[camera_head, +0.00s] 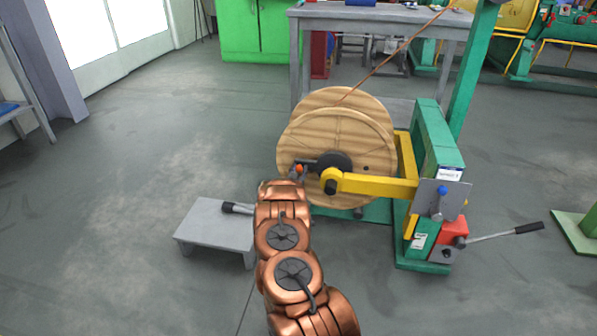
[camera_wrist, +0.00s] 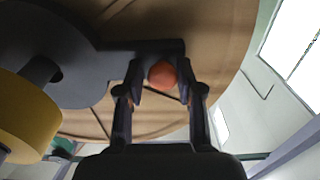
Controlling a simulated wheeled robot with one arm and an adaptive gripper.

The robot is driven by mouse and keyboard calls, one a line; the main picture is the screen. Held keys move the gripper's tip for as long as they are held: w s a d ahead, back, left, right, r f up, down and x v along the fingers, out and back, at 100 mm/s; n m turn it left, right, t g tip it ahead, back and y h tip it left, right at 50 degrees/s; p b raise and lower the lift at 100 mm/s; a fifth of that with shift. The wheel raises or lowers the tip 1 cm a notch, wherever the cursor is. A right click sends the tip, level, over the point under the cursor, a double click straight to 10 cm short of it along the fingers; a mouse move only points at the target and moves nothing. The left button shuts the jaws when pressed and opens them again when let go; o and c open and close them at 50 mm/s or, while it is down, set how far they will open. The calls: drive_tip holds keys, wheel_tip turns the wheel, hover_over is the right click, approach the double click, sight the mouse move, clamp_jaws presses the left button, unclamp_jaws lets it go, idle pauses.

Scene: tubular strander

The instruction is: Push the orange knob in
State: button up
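The orange knob (camera_wrist: 162,74) sits between the fingertips of my gripper (camera_wrist: 162,80) in the wrist view. It is on a dark bar (camera_wrist: 125,48) that runs out from the black hub in front of the wooden reel. The two fingers stand apart, one on each side of the knob, with narrow gaps seeming to show. In the head view the knob (camera_head: 299,169) is a small orange spot just beyond the end of my copper arm. The arm hides most of my gripper there.
The wooden reel (camera_head: 330,115) stands behind the knob. A yellow arm (camera_head: 375,185) joins the hub to the green frame (camera_head: 437,145) at the right. A low grey platform (camera_head: 207,222) is left of my arm. A grey table (camera_head: 385,20) stands behind.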

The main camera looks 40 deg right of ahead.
drive_tip(key=o, duration=0.3)
drive_tip(key=shift+a, duration=0.1)
drive_tip(key=v, duration=1.2)
idle(0.3)
drive_tip(key=shift+w, duration=0.1)
idle(0.4)
